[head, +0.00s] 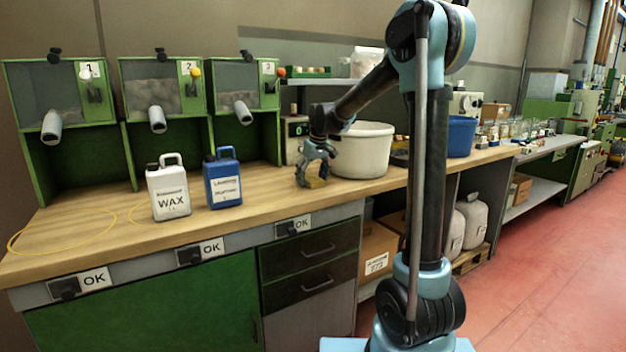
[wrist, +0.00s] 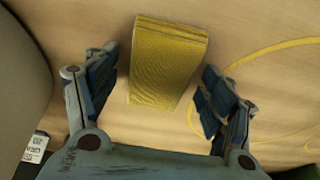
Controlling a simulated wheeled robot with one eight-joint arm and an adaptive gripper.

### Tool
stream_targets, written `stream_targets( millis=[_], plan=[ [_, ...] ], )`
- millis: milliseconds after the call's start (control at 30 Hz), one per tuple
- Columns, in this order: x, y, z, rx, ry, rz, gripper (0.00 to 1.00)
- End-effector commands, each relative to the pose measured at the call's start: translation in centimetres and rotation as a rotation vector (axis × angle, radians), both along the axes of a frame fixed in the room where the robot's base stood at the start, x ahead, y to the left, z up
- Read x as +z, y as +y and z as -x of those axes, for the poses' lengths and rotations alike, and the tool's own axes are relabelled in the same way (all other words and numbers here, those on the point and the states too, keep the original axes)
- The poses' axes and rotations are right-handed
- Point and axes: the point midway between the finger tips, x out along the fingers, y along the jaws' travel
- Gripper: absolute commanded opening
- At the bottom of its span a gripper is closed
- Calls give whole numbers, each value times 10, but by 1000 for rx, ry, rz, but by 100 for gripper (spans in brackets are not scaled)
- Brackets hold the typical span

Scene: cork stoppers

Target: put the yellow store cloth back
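The yellow store cloth (wrist: 168,62) is a folded, ribbed yellow block on the wooden bench top. In the head view it shows only as a small yellow patch (head: 316,183) under my gripper (head: 315,166), mostly hidden by the fingers. In the wrist view my gripper (wrist: 158,76) is open, with one finger on each side of the cloth. Gaps show between the cloth and both fingers. I cannot tell how far the fingertips are above the bench.
A large white tub (head: 363,152) stands close beside my gripper. A blue jug (head: 223,180) and a white WAX jug (head: 169,190) stand to the left. Green numbered dispensers (head: 160,86) line the back. Yellow loops (head: 75,232) mark the bench, with clear wood at front.

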Motion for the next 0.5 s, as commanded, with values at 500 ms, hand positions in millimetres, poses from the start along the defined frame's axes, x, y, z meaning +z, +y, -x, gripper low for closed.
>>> stream_targets(
  millis=[500],
  plan=[
    [26,-4,6,-1,0,0,76]
  ],
)
